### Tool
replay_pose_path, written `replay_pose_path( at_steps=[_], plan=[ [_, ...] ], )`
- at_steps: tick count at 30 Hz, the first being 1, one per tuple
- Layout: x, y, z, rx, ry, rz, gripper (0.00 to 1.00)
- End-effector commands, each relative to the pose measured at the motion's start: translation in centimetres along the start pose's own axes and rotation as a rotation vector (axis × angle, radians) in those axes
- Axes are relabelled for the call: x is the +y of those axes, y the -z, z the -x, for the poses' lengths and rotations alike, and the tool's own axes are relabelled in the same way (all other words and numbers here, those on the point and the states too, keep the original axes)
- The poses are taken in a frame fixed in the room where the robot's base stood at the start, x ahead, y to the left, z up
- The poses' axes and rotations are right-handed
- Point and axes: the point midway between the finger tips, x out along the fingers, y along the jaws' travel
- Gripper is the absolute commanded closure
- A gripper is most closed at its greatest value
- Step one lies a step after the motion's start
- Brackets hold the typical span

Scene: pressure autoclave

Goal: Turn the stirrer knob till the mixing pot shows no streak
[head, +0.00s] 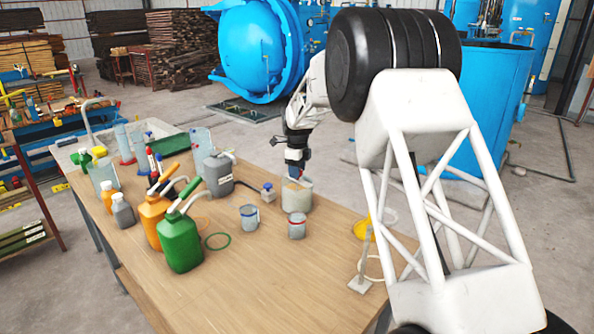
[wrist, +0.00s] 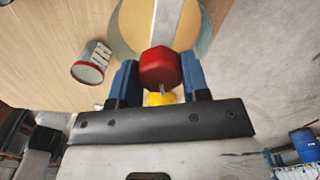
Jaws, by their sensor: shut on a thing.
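The red faceted stirrer knob (wrist: 160,67) sits between the two blue fingers of my gripper (wrist: 160,80) in the wrist view. The fingers are shut on it from left and right. Behind the knob is the round mixing pot (wrist: 128,22), with tan and yellowish areas inside. A pale grey strip runs down its middle; I cannot tell whether it is a streak or a fixed bar. In the head view the off-white pot (head: 296,197) stands on the table, with my gripper (head: 295,171) pointing down over it. The knob is not clear there.
A red-rimmed cup (head: 297,228) and a blue-rimmed cup (head: 249,217) stand close to the pot. Green (head: 180,243) and orange (head: 155,218) bottles are at left. A yellow round item (head: 363,228) lies at right. The table's (head: 250,290) front area is clear.

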Motion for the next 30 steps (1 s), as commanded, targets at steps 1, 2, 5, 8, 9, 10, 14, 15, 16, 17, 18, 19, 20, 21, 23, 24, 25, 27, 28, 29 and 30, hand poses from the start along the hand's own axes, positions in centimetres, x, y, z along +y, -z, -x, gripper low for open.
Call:
replay_pose_path(
  at_steps=[1, 2, 5, 8, 9, 10, 14, 15, 16, 17, 18, 19, 20, 21, 23, 24, 25, 27, 28, 29, 30],
  plan=[
    [0.02, -0.05, 0.04, 0.0, 0.0, -0.023, 0.81],
    [0.02, -0.05, 0.04, 0.0, 0.0, -0.037, 0.81],
    [0.02, -0.06, 0.04, 0.0, 0.0, -0.073, 0.81],
    [0.02, -0.06, 0.05, -0.001, 0.001, -0.096, 0.81],
    [0.02, -0.06, 0.05, -0.001, 0.001, -0.101, 0.81],
    [0.02, -0.06, 0.05, -0.001, 0.001, -0.104, 0.81],
    [0.01, -0.06, 0.05, -0.001, 0.001, -0.11, 0.81],
    [0.01, -0.07, 0.05, -0.001, 0.001, -0.11, 0.81],
    [0.01, -0.07, 0.06, -0.001, 0.001, -0.11, 0.81],
    [0.01, -0.07, 0.05, -0.001, 0.001, -0.109, 0.81],
    [0.01, -0.07, 0.05, -0.001, 0.001, -0.109, 0.81],
    [0.01, -0.07, 0.05, -0.001, 0.001, -0.109, 0.81],
    [0.01, -0.07, 0.05, -0.001, 0.001, -0.109, 0.81],
    [0.01, -0.07, 0.06, -0.001, 0.001, -0.109, 0.81],
    [0.01, -0.07, 0.05, -0.001, 0.001, -0.109, 0.5],
    [0.01, -0.07, 0.05, -0.001, 0.001, -0.109, 0.44],
    [0.01, -0.06, 0.05, -0.001, 0.001, -0.109, 0.39],
    [0.0, -0.05, 0.04, -0.001, 0.001, -0.109, 0.32],
    [0.01, -0.05, 0.03, 0.0, 0.0, -0.109, 0.32],
    [0.0, -0.04, 0.03, 0.0, 0.0, -0.109, 0.32],
    [0.0, -0.04, 0.03, 0.0, 0.0, -0.109, 0.32]
  ],
)
